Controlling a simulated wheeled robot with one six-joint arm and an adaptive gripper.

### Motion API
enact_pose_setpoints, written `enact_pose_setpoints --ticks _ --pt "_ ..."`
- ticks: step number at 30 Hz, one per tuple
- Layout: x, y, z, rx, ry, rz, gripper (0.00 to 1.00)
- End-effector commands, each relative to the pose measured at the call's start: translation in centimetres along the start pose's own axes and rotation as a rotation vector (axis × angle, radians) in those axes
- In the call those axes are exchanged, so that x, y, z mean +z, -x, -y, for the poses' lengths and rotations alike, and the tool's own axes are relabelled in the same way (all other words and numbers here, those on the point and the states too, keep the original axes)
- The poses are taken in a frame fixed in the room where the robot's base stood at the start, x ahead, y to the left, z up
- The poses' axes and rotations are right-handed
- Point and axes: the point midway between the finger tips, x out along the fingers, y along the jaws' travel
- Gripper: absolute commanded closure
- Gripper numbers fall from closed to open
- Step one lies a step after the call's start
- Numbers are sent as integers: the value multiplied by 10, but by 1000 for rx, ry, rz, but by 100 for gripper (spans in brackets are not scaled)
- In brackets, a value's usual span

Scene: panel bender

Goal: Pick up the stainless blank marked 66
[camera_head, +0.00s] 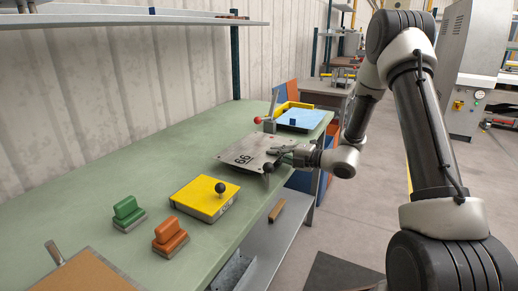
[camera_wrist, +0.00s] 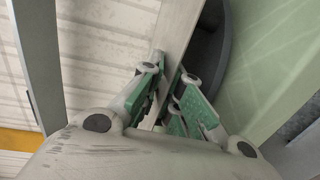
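The stainless blank (camera_head: 242,154), a flat grey plate with dark 66 digits, lies level at the far part of the green bench in the head view. I cannot tell whether it rests on the bench or is slightly above it. My gripper (camera_head: 284,151) reaches in from the right and is at the plate's right edge. In the wrist view the green finger pads of my gripper (camera_wrist: 168,105) stand close together on both sides of a thin grey plate (camera_wrist: 170,30), seen nearly edge-on. The pads appear closed on it.
The bench (camera_head: 110,185) carries a yellow block with a black knob (camera_head: 205,197), a green block (camera_head: 127,212) and an orange block (camera_head: 169,235). A blue-topped tray (camera_head: 300,119) and red-knobbed lever (camera_head: 270,115) stand behind the blank. A shelf (camera_head: 120,18) hangs above.

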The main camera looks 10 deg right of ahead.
Motion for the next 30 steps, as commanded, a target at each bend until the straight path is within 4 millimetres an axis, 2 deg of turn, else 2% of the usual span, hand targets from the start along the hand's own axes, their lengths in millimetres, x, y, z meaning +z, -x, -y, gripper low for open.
enact_pose_setpoints --ticks 4,17,30 --pt "-1 2 0 -12 -3 0 100" --pt "0 5 -22 -8 -2 1 100" --pt "-1 41 -26 -6 -2 -1 100"
